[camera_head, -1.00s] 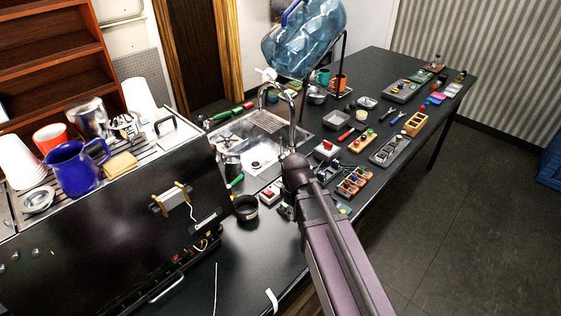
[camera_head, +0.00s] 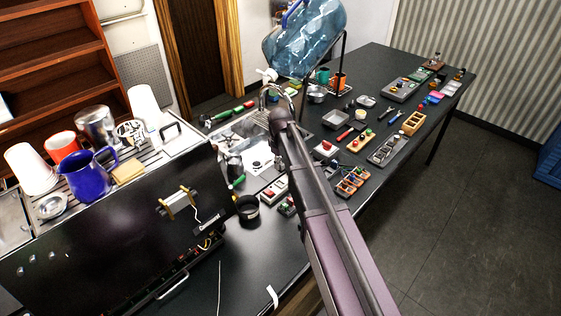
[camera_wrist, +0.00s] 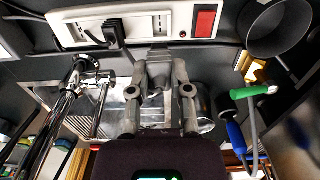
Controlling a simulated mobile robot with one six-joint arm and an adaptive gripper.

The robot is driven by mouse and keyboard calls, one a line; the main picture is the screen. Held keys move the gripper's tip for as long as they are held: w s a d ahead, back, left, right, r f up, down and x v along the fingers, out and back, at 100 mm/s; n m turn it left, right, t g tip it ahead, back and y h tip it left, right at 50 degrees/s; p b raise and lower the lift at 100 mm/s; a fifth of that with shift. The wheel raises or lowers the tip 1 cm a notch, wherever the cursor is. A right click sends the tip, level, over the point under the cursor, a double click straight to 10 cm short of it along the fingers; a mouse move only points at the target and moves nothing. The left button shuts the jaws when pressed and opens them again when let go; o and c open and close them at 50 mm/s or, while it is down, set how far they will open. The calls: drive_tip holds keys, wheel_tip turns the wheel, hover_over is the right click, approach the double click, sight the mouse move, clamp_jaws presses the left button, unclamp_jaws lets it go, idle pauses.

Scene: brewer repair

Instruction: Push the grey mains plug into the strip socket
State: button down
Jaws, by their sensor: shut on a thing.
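The white strip socket (camera_wrist: 135,27) runs across the top of the wrist view, with a red switch (camera_wrist: 205,22) at its right end. A black plug (camera_wrist: 110,33) sits in one of its outlets. My gripper (camera_wrist: 159,62) is shut on the small grey mains plug (camera_wrist: 158,52), just below the outlet right of the black plug. I cannot tell whether the plug touches the strip. In the head view the strip socket (camera_head: 273,190) lies on the counter beside the sink; my arm hides the gripper and plug.
A black pot (camera_wrist: 279,26) stands right of the strip, and also shows in the head view (camera_head: 247,208). A green-handled tool (camera_wrist: 253,93) is at the right of the wrist view. The tap (camera_wrist: 68,95) is at the left. Several parts trays lie along the table.

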drive_tip(key=shift+f, duration=0.2)
idle(0.3)
wheel_tip(320, 180, down, 6)
drive_tip(key=b, duration=0.6)
drive_tip(key=shift+r, duration=0.3)
drive_tip(key=shift+f+b, duration=0.7)
drive_tip(key=shift+f, duration=0.1)
idle(2.7)
drive_tip(key=shift+c, duration=2.4)
unclamp_jaws()
drive_tip(key=shift+r, duration=0.25)
